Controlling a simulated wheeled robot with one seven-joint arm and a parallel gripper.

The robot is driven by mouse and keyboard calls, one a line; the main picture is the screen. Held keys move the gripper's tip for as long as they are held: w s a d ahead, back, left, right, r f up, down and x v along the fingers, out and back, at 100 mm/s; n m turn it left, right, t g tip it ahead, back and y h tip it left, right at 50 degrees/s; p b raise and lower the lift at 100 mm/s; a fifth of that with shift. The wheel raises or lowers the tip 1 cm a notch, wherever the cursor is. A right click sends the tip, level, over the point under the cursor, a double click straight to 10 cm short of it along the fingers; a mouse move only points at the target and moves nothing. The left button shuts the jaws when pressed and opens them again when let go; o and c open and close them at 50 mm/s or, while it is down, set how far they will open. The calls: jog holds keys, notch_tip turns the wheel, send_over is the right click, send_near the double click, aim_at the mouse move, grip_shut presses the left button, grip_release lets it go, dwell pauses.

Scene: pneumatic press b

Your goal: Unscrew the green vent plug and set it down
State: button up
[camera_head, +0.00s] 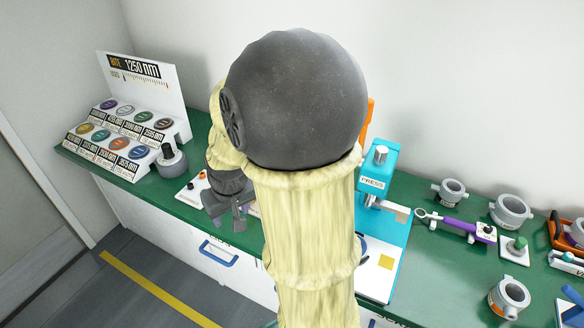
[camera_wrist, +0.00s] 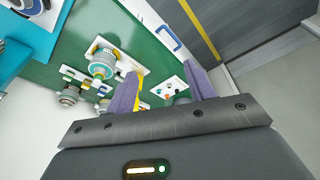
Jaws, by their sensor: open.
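A small green knob (camera_head: 520,243) on a white plate stands at the right of the bench in the head view; I cannot tell whether it is the vent plug. My gripper (camera_head: 236,212) hangs at the front of the bench, left of the blue press. It is open and empty. In the wrist view its purple fingers (camera_wrist: 163,90) are apart, with a white panel (camera_wrist: 168,84) of small coloured knobs behind them. A round metal fitting with greenish parts (camera_wrist: 102,64) sits on a white plate left of the fingers. My arm hides much of the middle bench.
The blue press (camera_head: 375,185) stands right of my arm. A display rack (camera_head: 125,140) and dark knobbed cylinder (camera_head: 171,160) are at the left. Grey ring fittings (camera_head: 510,208) and a purple-handled tool (camera_head: 460,227) lie right. Bare green bench (camera_head: 445,275) shows at front right.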

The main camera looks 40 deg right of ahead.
jog(key=w+d+f+m+b, duration=0.1)
jog(key=w+d+b, duration=0.1)
jog(key=d, duration=1)
jog(key=w+d+f+m+h+b, duration=0.1)
jog(key=w+d+m+b, duration=0.1)
jog(key=d, duration=1)
jog(key=shift+w+t+b, duration=0.4)
jog(key=shift+w+b, duration=0.25)
jog(key=shift+w, duration=0.6)
jog(key=shift+f, duration=0.15)
jog(key=p+x, duration=0.2)
jog(key=x, duration=1.5)
jog(key=shift+w+d+f, duration=0.1)
jog(key=shift+w, duration=0.1)
